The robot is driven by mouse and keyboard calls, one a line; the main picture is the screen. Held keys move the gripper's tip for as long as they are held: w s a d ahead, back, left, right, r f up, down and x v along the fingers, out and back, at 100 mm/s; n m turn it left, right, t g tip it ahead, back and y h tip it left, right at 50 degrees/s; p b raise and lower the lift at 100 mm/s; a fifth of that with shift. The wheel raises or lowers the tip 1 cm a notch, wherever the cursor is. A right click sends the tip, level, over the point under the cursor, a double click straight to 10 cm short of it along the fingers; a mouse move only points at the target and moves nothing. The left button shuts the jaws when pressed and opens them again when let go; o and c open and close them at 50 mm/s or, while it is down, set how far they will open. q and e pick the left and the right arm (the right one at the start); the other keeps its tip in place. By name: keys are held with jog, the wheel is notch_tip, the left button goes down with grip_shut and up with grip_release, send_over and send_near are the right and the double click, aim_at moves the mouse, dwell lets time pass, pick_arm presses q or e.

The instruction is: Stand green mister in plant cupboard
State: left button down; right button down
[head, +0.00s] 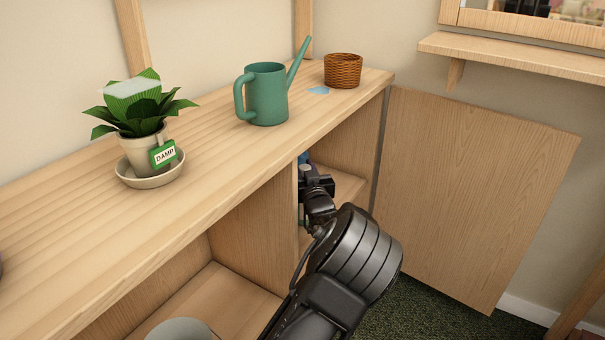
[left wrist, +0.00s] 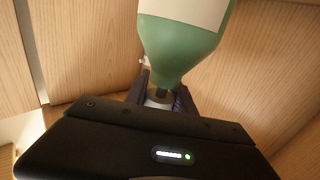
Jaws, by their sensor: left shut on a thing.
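The green mister (left wrist: 182,50) shows in the left wrist view as a green bottle with a pale label, narrowing to its neck. My left gripper (left wrist: 160,95) is shut on it at the neck. In the head view my left gripper (head: 316,186) reaches into the right-hand compartment of the plant cupboard (head: 252,218), below its top. Most of the mister is hidden there behind the divider and my gripper; a small blue bit shows above the gripper. I cannot tell whether the mister touches the shelf. My right gripper is not in view.
The cupboard's door (head: 465,190) stands open at the right. On the top are a potted plant (head: 143,128) with a "DAMP" tag, a green watering can (head: 267,95), a wicker basket (head: 343,71) and a small blue patch (head: 319,90).

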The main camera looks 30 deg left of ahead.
pick_arm(q)
jog(key=shift+r, duration=0.1)
jog(key=c, duration=1.5)
grip_release()
jog(key=shift+f, duration=0.25)
jog(key=o, duration=0.4)
jog(key=shift+o, duration=0.2)
jog(key=shift+r, duration=0.2)
jog(key=shift+s+d, duration=0.25)
jog(key=shift+d, duration=0.05)
jog(key=p+v, duration=0.4)
jog(key=v, duration=0.7)
